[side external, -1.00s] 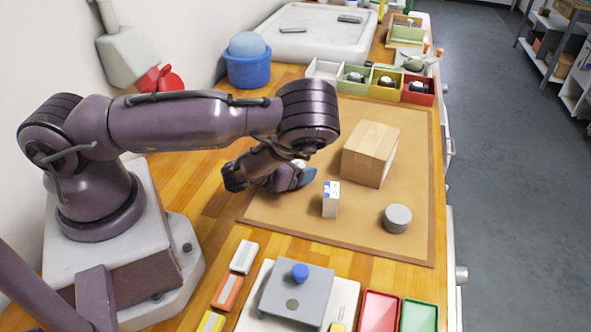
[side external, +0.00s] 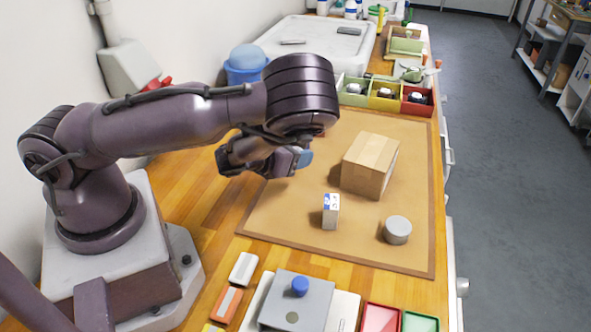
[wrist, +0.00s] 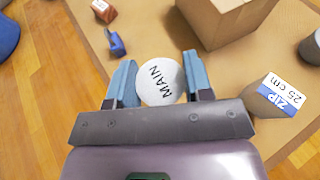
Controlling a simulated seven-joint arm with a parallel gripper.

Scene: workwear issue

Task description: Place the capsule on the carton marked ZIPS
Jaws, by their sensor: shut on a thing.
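My gripper (wrist: 160,88) is shut on a round white piece lettered MAIN (wrist: 160,82), apparently the capsule; only its top shows between the blue fingers. In the side view my gripper (side external: 303,159) hangs above the left part of the mat, and the held piece is not clear there. A small white and blue box (side external: 331,211) stands to its lower right on the mat. In the wrist view this box (wrist: 277,95) reads "ZIP 25 cm". A larger plain brown carton (side external: 369,166) stands to the right of the gripper; no ZIPS lettering shows on its visible faces.
A grey cylinder (side external: 397,229) stands on the brown mat (side external: 290,245), right of the small box. A small orange-brown block (wrist: 103,10) and a blue item (wrist: 117,45) lie beyond the gripper. Coloured bins (side external: 384,95) line the back.

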